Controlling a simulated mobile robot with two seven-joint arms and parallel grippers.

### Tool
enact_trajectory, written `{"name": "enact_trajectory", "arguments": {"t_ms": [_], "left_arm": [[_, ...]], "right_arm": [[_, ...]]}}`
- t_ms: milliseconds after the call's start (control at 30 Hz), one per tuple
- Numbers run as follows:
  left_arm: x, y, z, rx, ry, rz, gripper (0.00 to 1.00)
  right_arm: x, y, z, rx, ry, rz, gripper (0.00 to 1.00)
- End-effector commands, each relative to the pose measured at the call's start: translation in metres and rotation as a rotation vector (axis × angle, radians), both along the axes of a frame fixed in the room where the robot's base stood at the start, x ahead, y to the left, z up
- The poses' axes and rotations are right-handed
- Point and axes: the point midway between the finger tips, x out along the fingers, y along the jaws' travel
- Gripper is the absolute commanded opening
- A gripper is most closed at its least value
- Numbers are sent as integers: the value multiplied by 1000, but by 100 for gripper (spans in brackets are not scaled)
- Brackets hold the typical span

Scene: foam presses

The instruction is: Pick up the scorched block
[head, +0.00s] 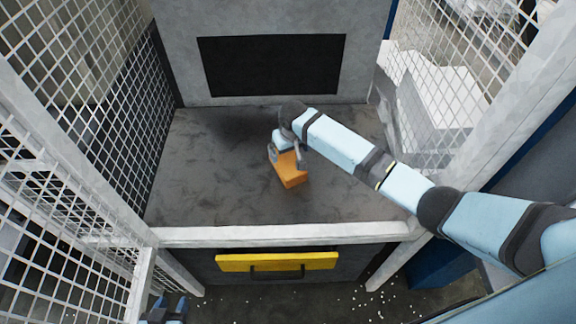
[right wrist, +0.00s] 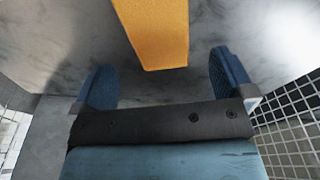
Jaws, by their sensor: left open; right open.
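An orange block (head: 291,176) lies on the dark grey bed of the press, a little right of its middle. I cannot make out scorch marks on the faces that show. My right gripper (head: 286,156) is open over the block's far end, one finger on each side. In the right wrist view the block (right wrist: 158,32) shows between and beyond the two open fingers (right wrist: 163,80), with gaps on both sides. My left gripper (head: 170,304) is at the bottom left, in front of the press, open and away from the block.
White mesh guards stand left (head: 130,85) and right (head: 455,80) of the bed. A pale front rail (head: 200,236) edges it, above a yellow bar (head: 235,262). A grey upright with a black panel (head: 270,65) closes the back. The bed's left side is clear.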

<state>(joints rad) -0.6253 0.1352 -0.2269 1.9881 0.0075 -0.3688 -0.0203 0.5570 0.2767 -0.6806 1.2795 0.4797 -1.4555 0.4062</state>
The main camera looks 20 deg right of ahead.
Motion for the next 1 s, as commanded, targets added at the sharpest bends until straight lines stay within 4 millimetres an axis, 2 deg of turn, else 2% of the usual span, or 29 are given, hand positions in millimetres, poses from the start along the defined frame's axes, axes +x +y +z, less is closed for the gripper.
{"name": "enact_trajectory", "arguments": {"t_ms": [100, 200, 467, 733, 1000], "left_arm": [[1, 0, 2, 0, -3, 1, 43], [2, 1, 2, 0, -6, 3, 43], [6, 2, 5, 2, -12, 4, 43], [5, 2, 6, 2, -12, 5, 43], [4, 2, 5, 2, -9, 5, 43]], "right_arm": [[4, 1, -23, 0, 1, 0, 100], [6, 1, -37, 0, -1, 0, 100], [11, 1, -54, 1, -2, 1, 100], [20, 0, -90, 1, 0, 0, 100], [21, -1, -98, 1, -3, 1, 100]]}}
